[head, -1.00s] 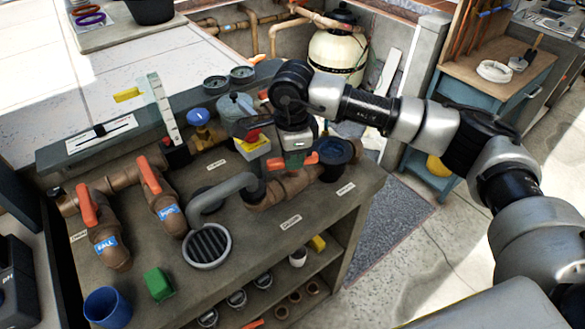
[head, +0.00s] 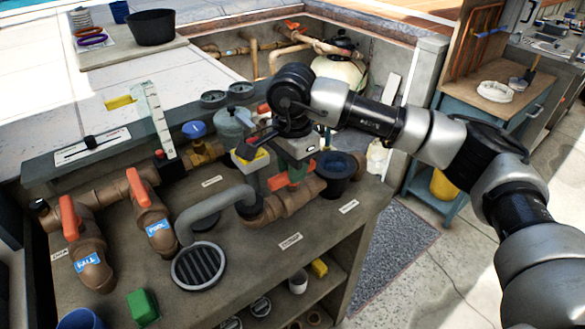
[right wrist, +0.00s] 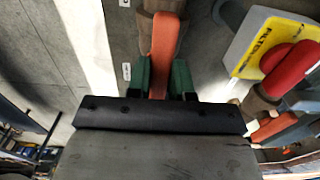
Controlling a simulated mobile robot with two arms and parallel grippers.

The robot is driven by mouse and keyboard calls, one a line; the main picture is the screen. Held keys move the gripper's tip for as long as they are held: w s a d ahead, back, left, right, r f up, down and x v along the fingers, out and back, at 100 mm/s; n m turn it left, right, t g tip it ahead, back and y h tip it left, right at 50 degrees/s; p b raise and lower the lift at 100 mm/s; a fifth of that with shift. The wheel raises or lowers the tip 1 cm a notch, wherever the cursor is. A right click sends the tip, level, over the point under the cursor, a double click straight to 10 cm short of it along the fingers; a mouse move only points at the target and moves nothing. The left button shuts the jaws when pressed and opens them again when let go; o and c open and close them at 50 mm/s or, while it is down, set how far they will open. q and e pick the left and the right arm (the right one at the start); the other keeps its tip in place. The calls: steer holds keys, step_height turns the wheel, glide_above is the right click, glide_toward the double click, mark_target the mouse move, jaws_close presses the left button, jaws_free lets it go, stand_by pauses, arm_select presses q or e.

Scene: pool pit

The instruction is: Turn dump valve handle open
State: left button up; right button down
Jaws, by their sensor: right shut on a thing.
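The dump valve handle (right wrist: 166,42) is an orange lever on a brown pipe valve. In the right wrist view it lies between the two green fingers of my right gripper (right wrist: 165,76), which are shut on it. In the head view my right gripper (head: 289,179) is low over the right end of the brown pipe (head: 283,204). Only a small part of the orange handle (head: 298,170) shows there, beneath the wrist. My left gripper is not in view.
Two other valves with orange handles (head: 69,217) (head: 138,187) stand at the left. A grey curved pipe (head: 213,203) and round drain grate (head: 199,266) are in front.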

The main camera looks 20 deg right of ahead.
steer(key=shift+r, duration=0.1)
steer(key=c, duration=1)
jaws_free()
step_height(320, 180, up, 11)
steer(key=b, duration=0.1)
steer(key=shift+f, duration=0.2)
